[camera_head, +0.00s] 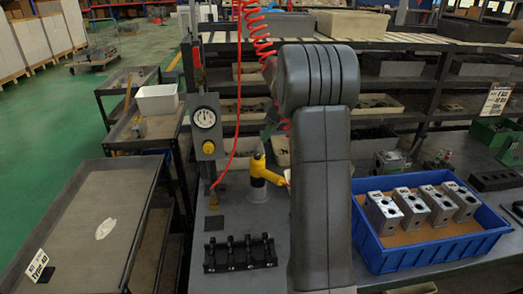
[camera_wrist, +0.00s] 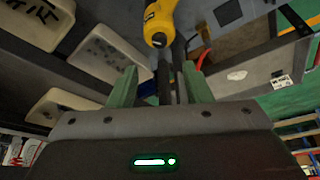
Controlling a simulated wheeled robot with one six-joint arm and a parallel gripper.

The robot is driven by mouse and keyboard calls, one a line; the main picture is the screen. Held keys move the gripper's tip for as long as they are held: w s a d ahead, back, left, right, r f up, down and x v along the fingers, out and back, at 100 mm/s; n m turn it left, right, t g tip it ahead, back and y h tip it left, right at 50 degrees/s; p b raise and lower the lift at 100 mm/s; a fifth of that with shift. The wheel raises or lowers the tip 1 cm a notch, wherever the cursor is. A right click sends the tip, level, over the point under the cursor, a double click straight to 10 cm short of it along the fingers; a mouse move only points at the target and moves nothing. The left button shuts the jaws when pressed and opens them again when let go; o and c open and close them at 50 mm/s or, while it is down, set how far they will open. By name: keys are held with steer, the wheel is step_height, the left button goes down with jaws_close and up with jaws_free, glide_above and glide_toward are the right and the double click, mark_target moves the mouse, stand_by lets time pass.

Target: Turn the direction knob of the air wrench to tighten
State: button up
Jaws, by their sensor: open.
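The yellow air wrench (camera_head: 262,172) rests at a grey round holder (camera_head: 259,192) on the bench, left of my arm in the head view. In the wrist view the air wrench (camera_wrist: 160,20) is at the top centre, with a round dark-centred end facing the camera. I cannot make out its direction knob or which way that is set. My gripper (camera_wrist: 160,84) has its two green fingers spread apart with nothing held between them. The wrench appears beyond the fingertips, apart from them. In the head view my arm hides part of the wrench's right side.
A gauge post (camera_head: 206,125) stands left of the wrench, and a red hose (camera_head: 238,110) hangs near it. A black rack (camera_head: 240,253) lies in front. A blue bin (camera_head: 430,245) with several metal valve blocks is right of my arm. Shelves stand behind.

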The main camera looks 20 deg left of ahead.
mark_target(258, 155)
steer(key=p+x, duration=0.1)
steer(key=x, duration=0.9)
steer(key=shift+w, duration=0.1)
jaws_close()
